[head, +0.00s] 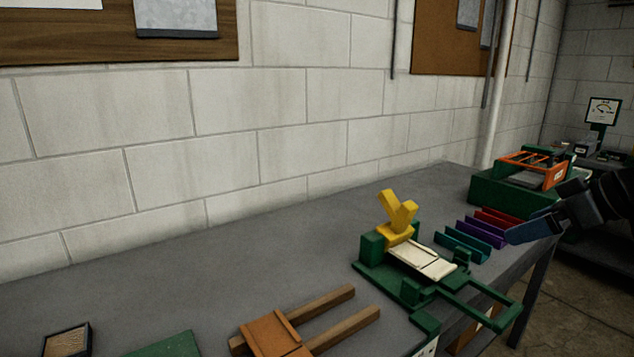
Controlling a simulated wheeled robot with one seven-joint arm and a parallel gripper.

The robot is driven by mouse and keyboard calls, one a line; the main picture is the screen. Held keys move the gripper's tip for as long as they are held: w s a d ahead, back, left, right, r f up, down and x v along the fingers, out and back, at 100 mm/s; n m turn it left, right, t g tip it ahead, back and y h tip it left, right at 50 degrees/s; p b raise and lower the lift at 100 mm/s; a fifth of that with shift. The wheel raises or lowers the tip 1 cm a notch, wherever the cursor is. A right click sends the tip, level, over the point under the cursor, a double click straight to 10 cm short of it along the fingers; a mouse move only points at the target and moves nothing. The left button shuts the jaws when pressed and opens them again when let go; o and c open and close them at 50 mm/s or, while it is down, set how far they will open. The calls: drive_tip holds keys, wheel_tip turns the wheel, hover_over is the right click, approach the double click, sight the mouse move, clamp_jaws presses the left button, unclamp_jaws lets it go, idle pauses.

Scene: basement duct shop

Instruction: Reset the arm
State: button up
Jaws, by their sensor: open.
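My gripper (537,228) is at the right side of the head view, at the end of my dark arm, which comes in from the right edge. It is open, and I see nothing held in it. It is over or beside the right end of the grey bench (240,245), close to a row of coloured channel pieces (468,240) in teal, purple and red. Part of the gripper merges with the dark background, so its exact height above the bench is unclear.
A green fixture (377,268) with a cream plate and a yellow Y-shaped piece (397,210) stands mid-bench. A green box (487,195) with an orange-framed item is behind my gripper. A brown block with two bars (272,335) lies in front.

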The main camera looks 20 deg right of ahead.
drive_tip(key=s+a+f+m+t+b, duration=0.1)
drive_tip(key=a+f+m+t+b, duration=0.15)
drive_tip(key=a+f, duration=0.7)
drive_tip(key=s+a+f+m+t+b, duration=0.1)
drive_tip(key=s+a+f+m, duration=0.15)
drive_tip(key=a+f, duration=0.7)
drive_tip(key=s+a+f+m+h+b, duration=0.1)
drive_tip(key=s+a+f+m+h, duration=0.15)
drive_tip(key=s+f, duration=0.5)
drive_tip(key=s+a+f+h+b, duration=0.1)
drive_tip(key=s+a+f, duration=0.1)
drive_tip(key=s, duration=0.5)
drive_tip(key=s+a+f+h+b, duration=0.1)
drive_tip(key=s+a+f+b, duration=0.15)
drive_tip(key=s, duration=0.35)
drive_tip(key=s+r+n+t, duration=0.1)
drive_tip(key=s+r+n, duration=0.1)
drive_tip(key=s, duration=0.5)
drive_tip(key=s+a+r+n+t+y+b, duration=0.1)
drive_tip(key=s+r, duration=0.3)
drive_tip(key=s, duration=0.4)
drive_tip(key=shift+s+n+b, duration=0.2)
drive_tip(key=shift+n+b, duration=0.1)
drive_tip(key=shift+n, duration=0.05)
drive_tip(key=shift+t, duration=0.25)
